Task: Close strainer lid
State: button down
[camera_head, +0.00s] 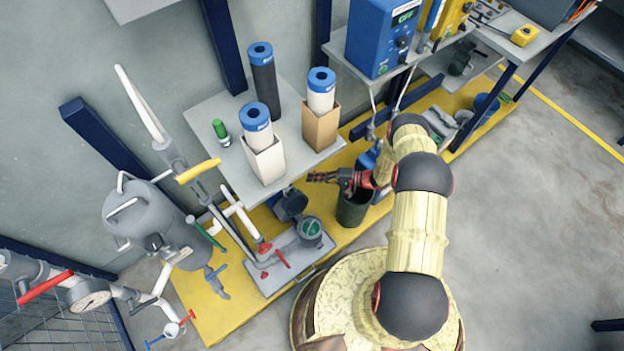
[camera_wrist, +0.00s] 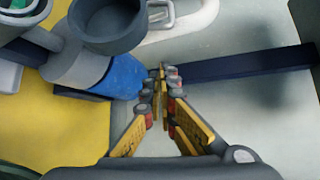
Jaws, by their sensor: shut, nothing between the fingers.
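The strainer (camera_head: 311,232) is a small grey round vessel with a pale and green inside, on a grey base plate below the shelf. Its dark grey lid (camera_head: 291,204) stands open at its upper left, and the vessel's mouth is uncovered. My gripper (camera_head: 314,178) is to the upper right of the lid, apart from it, with its fingers pointing left. In the wrist view the fingers (camera_wrist: 161,82) are together and empty. There, a dark hollow cup, which looks like the lid (camera_wrist: 108,24), is at the upper left of the fingertips. Part of the strainer shows at the left edge.
A shelf (camera_head: 210,125) with blue-capped filter cylinders (camera_head: 320,92) overhangs the strainer. A dark green bin (camera_head: 352,208) stands below my gripper. A red-handled valve (camera_head: 274,254) and pipes are left of the strainer. A blue cylinder (camera_wrist: 122,77) is close to my fingers.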

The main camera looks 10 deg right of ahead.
jog(key=a+b, duration=0.3)
jog(key=a, duration=0.3)
jog(key=shift+s+f, duration=0.3)
jog(key=shift+s, duration=0.05)
jog(key=shift+s+a, duration=0.1)
